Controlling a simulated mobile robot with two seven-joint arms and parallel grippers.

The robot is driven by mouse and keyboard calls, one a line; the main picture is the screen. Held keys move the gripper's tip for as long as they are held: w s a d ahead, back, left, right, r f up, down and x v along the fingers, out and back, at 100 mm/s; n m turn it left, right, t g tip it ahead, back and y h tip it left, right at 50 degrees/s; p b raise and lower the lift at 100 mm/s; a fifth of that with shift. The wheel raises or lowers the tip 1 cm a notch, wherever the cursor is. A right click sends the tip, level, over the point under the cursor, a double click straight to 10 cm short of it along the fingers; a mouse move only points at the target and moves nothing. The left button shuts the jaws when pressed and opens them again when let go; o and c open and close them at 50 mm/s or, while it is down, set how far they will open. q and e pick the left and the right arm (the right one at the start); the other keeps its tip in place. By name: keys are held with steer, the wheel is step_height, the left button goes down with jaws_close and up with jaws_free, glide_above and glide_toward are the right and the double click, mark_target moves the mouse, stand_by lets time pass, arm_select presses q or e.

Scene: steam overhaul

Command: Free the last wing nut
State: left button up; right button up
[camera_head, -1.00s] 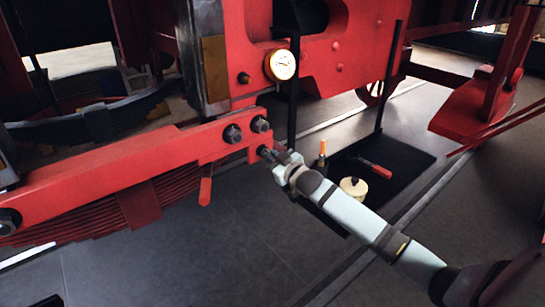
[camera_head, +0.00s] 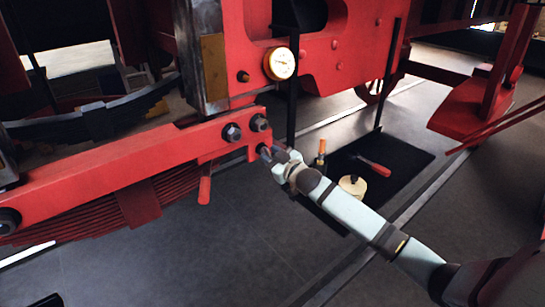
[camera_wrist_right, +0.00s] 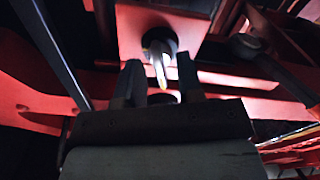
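My right gripper (camera_head: 268,153) is at the right end of the red beam (camera_head: 130,165), by a small dark fastener there. In the right wrist view the gripper (camera_wrist_right: 160,78) has its two dark fingers apart. A pale-tipped stud (camera_wrist_right: 158,65) with a dark round collar (camera_wrist_right: 160,42) shows in line with the gap between them. A small grey round part lies lower between the fingers, partly hidden; I cannot tell if it is a wing nut or if a finger touches it. My left gripper is not in view.
Two dark hex nuts (camera_head: 232,132) sit on the beam, with a gauge (camera_head: 280,63) above. A black mat (camera_head: 405,158) on the floor holds a red-handled tool (camera_head: 374,167), an orange-topped item (camera_head: 322,150) and a cream pot (camera_head: 352,187). Black upright bars stand around the mat.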

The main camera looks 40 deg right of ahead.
steer(key=s+d+b, duration=0.1)
steer(key=s+b, duration=0.1)
steer(key=s, duration=1.1)
steer(key=shift+s, duration=0.35)
steer(key=shift+f, duration=0.1)
steer(key=s+a+f+m+g+y+p, duration=0.1)
steer(key=s+a+f+g+p, duration=0.3)
steer(key=s+a+f, duration=1.8)
steer(key=s+a+g+y, duration=0.1)
steer(key=a+g, duration=0.1)
steer(key=g, duration=0.1)
steer(key=shift+s+a+f+m, duration=0.2)
steer(key=shift+a+f+m, duration=0.15)
steer(key=shift+m, duration=0.05)
